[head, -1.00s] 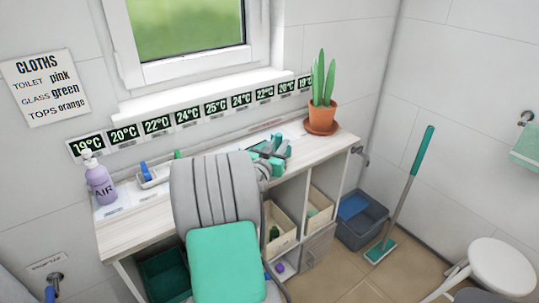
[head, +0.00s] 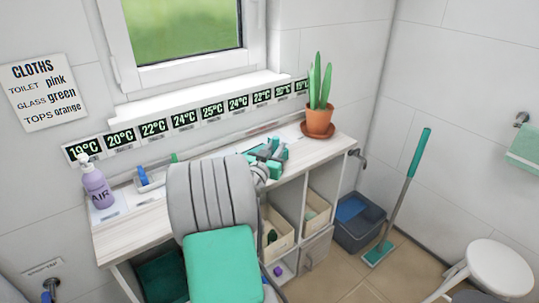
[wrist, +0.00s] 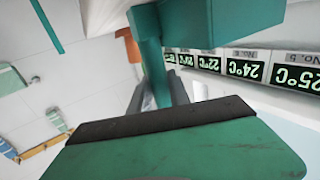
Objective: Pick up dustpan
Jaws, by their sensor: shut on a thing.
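The dustpan is a teal piece (head: 279,153) at the end of my arm in the head view, above the white counter beside the plant. My gripper (head: 266,160) is shut on it, partly hidden behind my grey arm link. In the wrist view, my gripper's grey fingers (wrist: 160,95) close around a teal upright part of the dustpan (wrist: 149,45), with a wider teal part across the top. The dustpan's full shape is hidden. I cannot tell whether it touches the counter.
A potted cactus (head: 318,120) stands at the counter's right end, close to my gripper. A lilac bottle (head: 97,187) and a small tray (head: 150,180) stand at the left. A mop (head: 404,195) and grey bucket (head: 361,228) are on the floor right of the counter (head: 130,235).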

